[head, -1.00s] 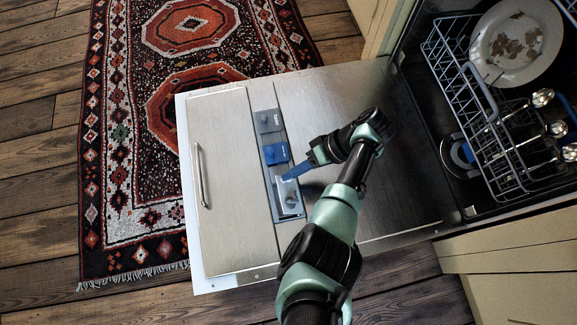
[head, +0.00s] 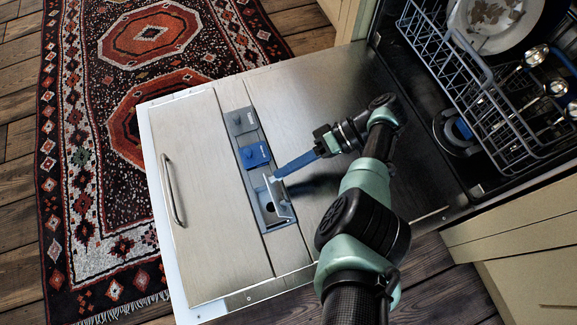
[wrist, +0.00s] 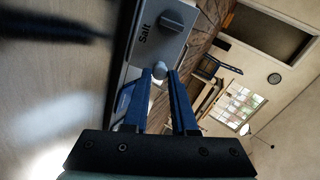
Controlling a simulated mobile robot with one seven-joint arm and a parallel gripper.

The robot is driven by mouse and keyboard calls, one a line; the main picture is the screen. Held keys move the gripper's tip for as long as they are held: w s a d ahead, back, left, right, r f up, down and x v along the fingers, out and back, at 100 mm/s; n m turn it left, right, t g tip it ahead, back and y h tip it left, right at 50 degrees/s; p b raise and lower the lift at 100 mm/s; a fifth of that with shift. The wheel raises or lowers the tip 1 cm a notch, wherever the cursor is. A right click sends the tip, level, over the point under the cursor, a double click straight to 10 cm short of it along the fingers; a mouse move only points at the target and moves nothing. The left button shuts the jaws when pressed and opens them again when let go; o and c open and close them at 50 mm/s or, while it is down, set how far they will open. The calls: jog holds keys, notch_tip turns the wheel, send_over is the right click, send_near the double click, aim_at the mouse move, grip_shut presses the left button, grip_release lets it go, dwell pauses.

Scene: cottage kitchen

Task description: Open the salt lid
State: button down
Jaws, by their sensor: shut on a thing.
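The salt lid (head: 283,201) is a light grey flap on the inner face of the lowered dishwasher door (head: 330,125). It stands tilted up, and a dark round opening (head: 269,208) shows beside it in the recess. In the wrist view the lid (wrist: 150,45) carries the word "Salt" and a dark dial. My gripper (head: 277,176) has its long blue fingers at the lid's edge. In the wrist view the fingertips (wrist: 163,75) are shut on a small rounded tab (wrist: 159,70) at that edge.
A blue lid (head: 255,155) and a grey lid (head: 240,122) sit in the same strip, both lying flat. The dishwasher rack (head: 480,90) with a plate and several utensils is at the right. A patterned rug (head: 90,220) lies left of the door.

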jog(key=c, duration=0.7)
grip_release()
jog(key=shift+r, duration=0.1)
notch_tip(320, 180, up, 10)
jog(key=p, duration=1)
